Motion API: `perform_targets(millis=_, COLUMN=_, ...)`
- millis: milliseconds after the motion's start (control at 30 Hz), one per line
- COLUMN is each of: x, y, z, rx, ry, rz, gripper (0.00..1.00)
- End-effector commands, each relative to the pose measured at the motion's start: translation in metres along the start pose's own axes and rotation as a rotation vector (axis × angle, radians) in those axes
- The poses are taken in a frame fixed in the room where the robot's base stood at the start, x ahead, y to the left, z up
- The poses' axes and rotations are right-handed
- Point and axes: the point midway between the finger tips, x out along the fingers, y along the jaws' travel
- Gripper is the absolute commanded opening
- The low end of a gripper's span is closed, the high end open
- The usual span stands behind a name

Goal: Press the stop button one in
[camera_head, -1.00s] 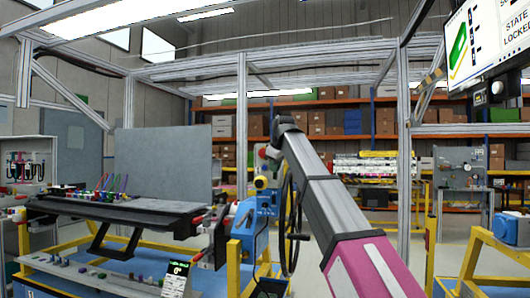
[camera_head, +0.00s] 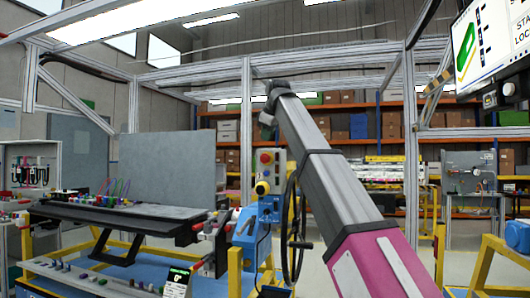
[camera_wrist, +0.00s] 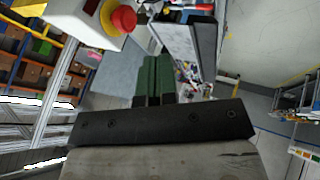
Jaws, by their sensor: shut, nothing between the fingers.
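A round red stop button (camera_wrist: 123,19) with a yellow collar sits on a pale box (camera_wrist: 84,24) at the top left of the wrist view. My gripper (camera_wrist: 153,62) is shut and empty, its green fingers together. It is to the right of and below the red button in that picture, with a visible gap between them. In the head view, a small control box (camera_head: 268,170) stands behind the blue machine, with a red button (camera_head: 265,158) on its face. I cannot tell my fingers apart in the head view, where only the arm shows clearly.
A black handwheel (camera_head: 291,230) stands right of the blue machine (camera_head: 249,232). A dark bench (camera_head: 120,216) with coloured parts is at left, before a grey panel (camera_head: 165,165). A screen (camera_head: 490,40) hangs at upper right. Shelving with boxes fills the back.

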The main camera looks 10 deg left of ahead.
Motion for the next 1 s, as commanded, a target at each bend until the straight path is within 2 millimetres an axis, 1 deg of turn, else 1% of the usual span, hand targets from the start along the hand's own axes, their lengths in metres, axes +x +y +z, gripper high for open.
perform_targets(millis=167, x=0.019, y=0.000, z=0.000, rx=0.000, ry=-0.001, rz=-0.001, gripper=0.00)
perform_targets(millis=600, x=0.100, y=0.000, z=0.000, rx=0.001, ry=-0.001, rz=-0.001, gripper=0.00)
perform_targets(millis=700, x=0.106, y=0.016, z=-0.001, rx=0.001, ry=-0.001, rz=0.001, gripper=0.00)
perform_targets(millis=800, x=0.112, y=0.026, z=-0.001, rx=0.001, ry=-0.002, rz=0.000, gripper=0.00)
perform_targets(millis=1000, x=0.117, y=0.035, z=0.000, rx=0.001, ry=-0.001, rz=0.000, gripper=0.00)
